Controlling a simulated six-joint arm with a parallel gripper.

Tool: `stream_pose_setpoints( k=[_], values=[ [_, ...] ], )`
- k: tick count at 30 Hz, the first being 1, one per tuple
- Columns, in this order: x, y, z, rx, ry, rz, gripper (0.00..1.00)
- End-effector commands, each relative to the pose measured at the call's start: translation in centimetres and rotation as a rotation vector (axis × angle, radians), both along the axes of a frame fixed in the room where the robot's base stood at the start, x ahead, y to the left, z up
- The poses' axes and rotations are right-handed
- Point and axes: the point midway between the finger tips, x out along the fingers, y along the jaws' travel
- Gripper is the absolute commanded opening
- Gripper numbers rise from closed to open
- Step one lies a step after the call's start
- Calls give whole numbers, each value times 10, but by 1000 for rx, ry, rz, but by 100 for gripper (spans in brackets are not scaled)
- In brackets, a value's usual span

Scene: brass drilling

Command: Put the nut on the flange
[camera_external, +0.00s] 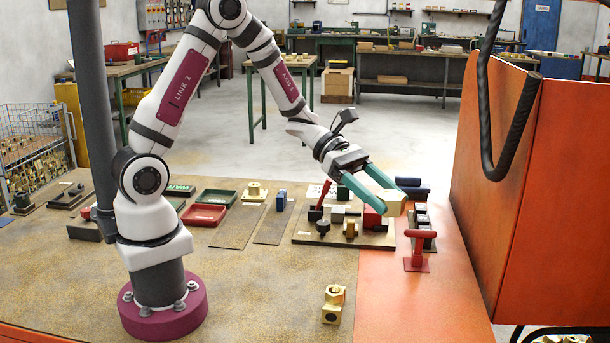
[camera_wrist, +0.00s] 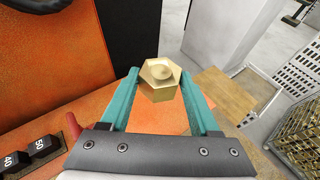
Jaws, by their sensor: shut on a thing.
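My gripper (camera_external: 391,199) has teal fingers and is shut on a brass hexagonal piece, which I take to be the nut (camera_external: 394,207). It holds the nut in the air near the right side of the bench, left of the big orange machine body. In the wrist view the nut (camera_wrist: 160,73) sits between the fingertips, its six-sided face with a round centre showing. A brass piece with a raised round top on a flat base, which looks like the flange (camera_external: 254,191), stands on the bench well left of my gripper. The wrist view does not show it.
A brass fitting (camera_external: 333,304) stands at the front of the bench. A red-handled tool (camera_external: 417,252) and a board with several small blocks (camera_external: 343,238) lie below my gripper. Red (camera_external: 204,215) and green trays lie left. The orange machine (camera_external: 530,190) closes off the right.

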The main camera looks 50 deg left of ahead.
Motion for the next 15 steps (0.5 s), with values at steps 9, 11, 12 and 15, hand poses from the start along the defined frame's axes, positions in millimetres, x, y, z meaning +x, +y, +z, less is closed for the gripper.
stream_pose_setpoints(
  k=[9,11,12,15],
  values=[
    [57,81,1,-5,-10,317,0],
    [69,107,2,-5,-12,407,0],
    [77,127,2,-5,-12,473,0],
    [94,187,2,-5,-13,664,0]
  ],
)
